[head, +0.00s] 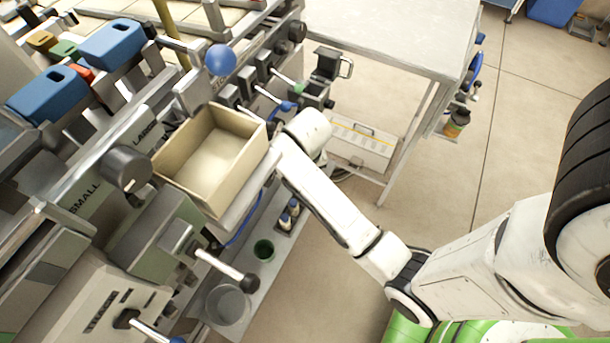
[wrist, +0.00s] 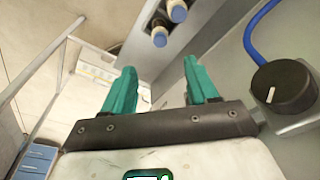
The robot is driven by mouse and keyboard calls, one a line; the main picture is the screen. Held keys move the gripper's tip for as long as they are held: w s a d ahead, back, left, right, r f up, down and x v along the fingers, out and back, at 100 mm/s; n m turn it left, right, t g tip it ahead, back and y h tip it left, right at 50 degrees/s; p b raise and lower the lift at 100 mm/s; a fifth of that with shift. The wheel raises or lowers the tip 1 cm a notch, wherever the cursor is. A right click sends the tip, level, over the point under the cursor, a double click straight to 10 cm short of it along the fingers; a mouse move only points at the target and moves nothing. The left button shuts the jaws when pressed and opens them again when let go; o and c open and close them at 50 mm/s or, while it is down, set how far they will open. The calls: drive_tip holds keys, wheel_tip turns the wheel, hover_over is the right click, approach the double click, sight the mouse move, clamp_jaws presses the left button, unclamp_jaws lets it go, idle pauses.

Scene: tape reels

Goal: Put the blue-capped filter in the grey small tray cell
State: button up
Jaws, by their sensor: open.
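My gripper (wrist: 160,88) shows in the wrist view as two teal fingers, spread apart with nothing between them. In the head view its fingers are hidden behind my wrist, beside the beige box. Two small upright items with cream tops and blue bands stand in the wrist view, one at the top (wrist: 177,11) and one just below it (wrist: 159,37). They also show in the head view as a small pair (head: 288,214) in a dark holder on the low metal shelf. I cannot tell whether either is the blue-capped filter. I cannot make out a grey small tray cell.
An open, empty beige box (head: 215,155) sits on the machine front. A lever with a black knob (head: 248,283) juts out below it. A black dial (wrist: 285,88) and blue hose lie right of my fingers.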

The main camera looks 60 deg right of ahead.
drive_tip(key=s+a+r+n+y, duration=0.1)
drive_tip(key=s+a+r+n, duration=0.2)
drive_tip(key=s+a+n, duration=0.5)
drive_tip(key=s+a, duration=0.2)
drive_tip(key=s, duration=0.2)
drive_tip(key=shift+s, duration=0.25)
wheel_tip(320, 180, up, 9)
drive_tip(key=p, duration=0.9)
drive_tip(key=shift+r, duration=0.1)
